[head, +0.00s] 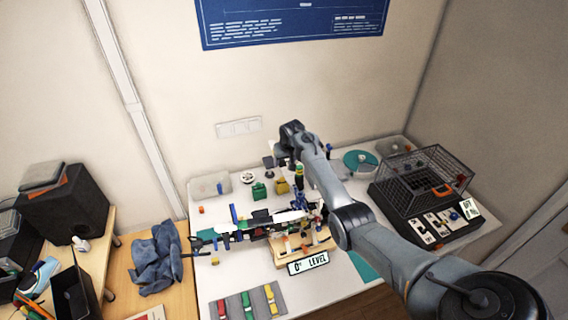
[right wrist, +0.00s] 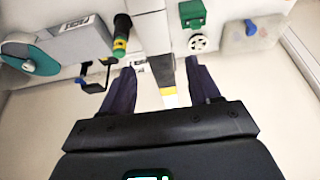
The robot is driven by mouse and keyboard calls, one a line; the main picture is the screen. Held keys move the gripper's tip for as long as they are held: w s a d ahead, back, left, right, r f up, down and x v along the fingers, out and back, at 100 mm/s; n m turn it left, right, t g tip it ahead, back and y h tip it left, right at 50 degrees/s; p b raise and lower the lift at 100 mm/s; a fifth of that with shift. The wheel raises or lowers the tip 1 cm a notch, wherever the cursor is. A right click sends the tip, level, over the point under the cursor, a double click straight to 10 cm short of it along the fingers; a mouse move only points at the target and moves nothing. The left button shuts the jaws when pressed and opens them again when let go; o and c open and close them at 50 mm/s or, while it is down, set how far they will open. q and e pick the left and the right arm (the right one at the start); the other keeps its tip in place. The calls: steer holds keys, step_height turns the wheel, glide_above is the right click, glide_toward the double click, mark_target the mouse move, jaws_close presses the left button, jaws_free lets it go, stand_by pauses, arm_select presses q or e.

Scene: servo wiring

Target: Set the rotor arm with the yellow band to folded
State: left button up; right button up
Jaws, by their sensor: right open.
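The rotor arm with the yellow band (right wrist: 168,91) shows in the right wrist view as a dark bar with a yellow band and a pale tip. It extends from a white part at the top of that view. My right gripper (right wrist: 160,66) is open, with one finger on each side of this arm and visible gaps to both. In the head view my right gripper (head: 276,161) is small, near the wall side of the table. The multi-armed craft (head: 248,230) stands mid-table with coloured bands; its yellow-banded arm is hard to make out there. My left gripper is not in view.
A black wire cage (head: 425,175) stands at the right. A green block (head: 259,190), a yellow block (head: 282,187) and a spoked wheel (head: 248,177) lie near the wall. A LEVEL sign (head: 308,263) and a grey mat (head: 246,302) with coloured pieces are in front.

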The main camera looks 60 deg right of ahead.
steer(key=shift+x, duration=1.15)
steer(key=shift+c, duration=0.3)
jaws_close()
